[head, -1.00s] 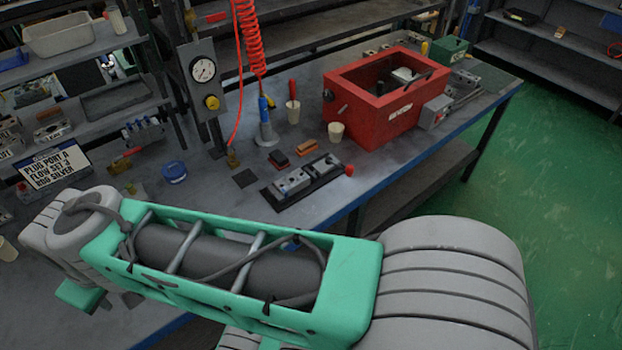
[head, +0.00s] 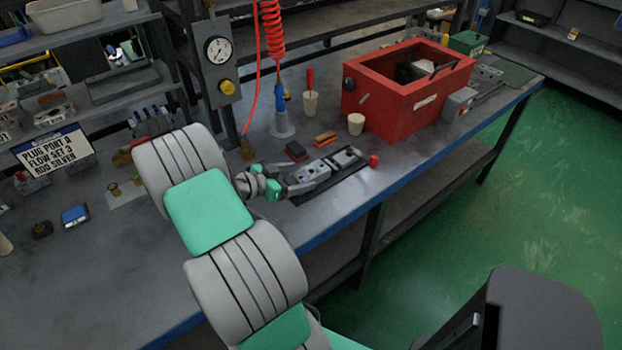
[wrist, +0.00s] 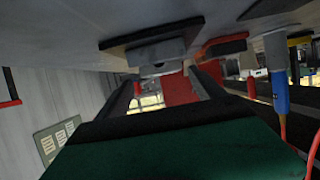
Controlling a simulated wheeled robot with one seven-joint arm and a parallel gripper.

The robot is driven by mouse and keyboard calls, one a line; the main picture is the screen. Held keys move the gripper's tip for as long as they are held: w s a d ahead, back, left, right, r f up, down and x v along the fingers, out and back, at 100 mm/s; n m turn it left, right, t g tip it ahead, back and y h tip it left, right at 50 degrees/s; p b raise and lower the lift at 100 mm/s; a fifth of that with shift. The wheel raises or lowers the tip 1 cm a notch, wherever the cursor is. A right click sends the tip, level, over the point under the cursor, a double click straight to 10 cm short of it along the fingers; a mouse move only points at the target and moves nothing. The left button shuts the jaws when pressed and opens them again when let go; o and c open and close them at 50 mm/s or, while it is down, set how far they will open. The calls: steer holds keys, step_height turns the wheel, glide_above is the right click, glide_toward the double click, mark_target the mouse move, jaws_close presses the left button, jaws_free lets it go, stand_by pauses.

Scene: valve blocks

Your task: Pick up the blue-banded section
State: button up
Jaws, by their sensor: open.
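Grey valve blocks (head: 310,177) sit on a dark rail (head: 330,184) on the bench in the head view. No blue band can be made out on them, so I cannot tell which is the blue-banded section. My gripper (head: 284,189) is at the left end of this row, low over the bench. The wrist view appears upside down, with the bench at the top. There my gripper (wrist: 162,78) is open, and a grey block (wrist: 157,54) on a dark plate shows just ahead, between the fingers' lines. Whether the fingers touch it cannot be told.
A blue nozzle on a red coiled hose (head: 271,30) hangs behind the rail. A small blue-topped item (head: 76,215) lies on the open bench at left.

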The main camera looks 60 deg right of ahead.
mark_target(309, 172)
steer(key=p+x, duration=0.1)
steer(key=x, duration=0.5)
steer(key=shift+w+d+r, duration=0.1)
steer(key=shift+w+d, duration=0.05)
jaws_close()
stand_by(0.5)
steer(key=shift+w, duration=0.1)
